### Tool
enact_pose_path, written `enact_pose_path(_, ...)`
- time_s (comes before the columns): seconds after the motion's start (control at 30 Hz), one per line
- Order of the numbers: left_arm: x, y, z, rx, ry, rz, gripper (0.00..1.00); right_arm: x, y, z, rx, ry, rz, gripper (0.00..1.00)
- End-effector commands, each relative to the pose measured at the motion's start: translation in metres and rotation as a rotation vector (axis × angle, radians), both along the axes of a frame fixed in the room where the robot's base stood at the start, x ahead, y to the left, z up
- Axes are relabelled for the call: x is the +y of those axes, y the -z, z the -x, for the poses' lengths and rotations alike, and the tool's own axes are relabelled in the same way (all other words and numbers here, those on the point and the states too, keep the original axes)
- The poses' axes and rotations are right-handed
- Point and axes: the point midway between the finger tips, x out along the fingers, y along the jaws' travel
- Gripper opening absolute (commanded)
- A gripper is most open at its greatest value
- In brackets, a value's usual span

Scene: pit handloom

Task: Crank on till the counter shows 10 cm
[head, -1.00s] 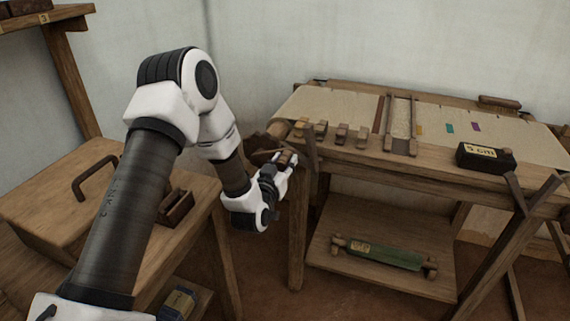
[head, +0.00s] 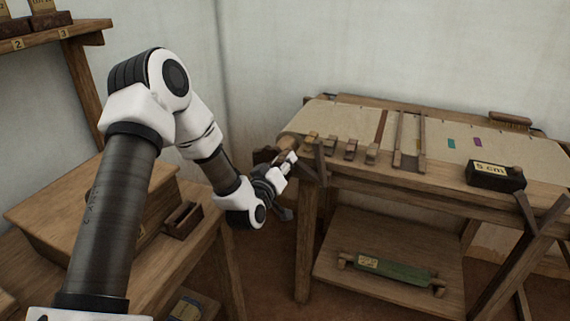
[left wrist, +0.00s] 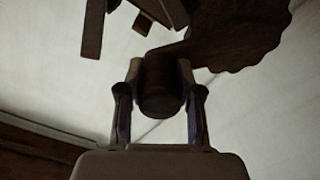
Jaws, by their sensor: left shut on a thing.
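The counter (head: 495,176) is a dark box on the right of the loom (head: 430,184), and its label reads 5 cm. My left gripper (head: 289,160) is at the loom's left end, shut on the crank handle. In the left wrist view the dark round crank handle (left wrist: 161,88) sits between the two fingers, and a toothed wheel (left wrist: 238,30) shows behind it. Pale cloth (head: 350,122) lies across the loom, with a green and a purple patch on it. My right gripper is not in view.
A wooden chest (head: 85,205) with a small open wooden box (head: 183,219) beside it stands at left. A shelf (head: 50,33) is on the left wall. A green roller (head: 392,270) lies on the loom's lower shelf. Several small wooden pegs stand along the loom's front left.

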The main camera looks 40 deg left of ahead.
Motion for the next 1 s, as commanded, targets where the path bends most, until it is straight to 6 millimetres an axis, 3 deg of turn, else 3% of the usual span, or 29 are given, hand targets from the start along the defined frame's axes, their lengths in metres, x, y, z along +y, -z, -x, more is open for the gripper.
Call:
enact_pose_path(0.27, 0.001, -0.002, -0.001, -0.005, -0.002, -0.002, 0.0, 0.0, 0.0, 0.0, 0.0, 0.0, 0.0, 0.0)
enact_pose_path(0.3, 0.001, -0.002, -0.001, -0.005, -0.002, -0.003, 0.45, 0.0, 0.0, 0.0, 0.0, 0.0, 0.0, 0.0)
enact_pose_path(0.33, 0.001, -0.002, -0.001, -0.005, -0.002, -0.003, 0.56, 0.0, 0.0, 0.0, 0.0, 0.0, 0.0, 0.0)
enact_pose_path(0.37, 0.001, -0.002, -0.001, -0.004, -0.002, -0.003, 0.6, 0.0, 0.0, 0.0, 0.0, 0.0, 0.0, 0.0)
enact_pose_path(0.73, -0.001, 0.0, 0.006, 0.001, -0.001, -0.001, 0.6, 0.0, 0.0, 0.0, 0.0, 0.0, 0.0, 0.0)
enact_pose_path(0.87, -0.006, 0.0, 0.029, 0.001, -0.002, 0.002, 0.6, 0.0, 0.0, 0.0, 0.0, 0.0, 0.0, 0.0)
enact_pose_path(1.0, -0.015, 0.001, 0.065, 0.002, -0.003, 0.005, 0.6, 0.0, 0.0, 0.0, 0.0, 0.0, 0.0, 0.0)
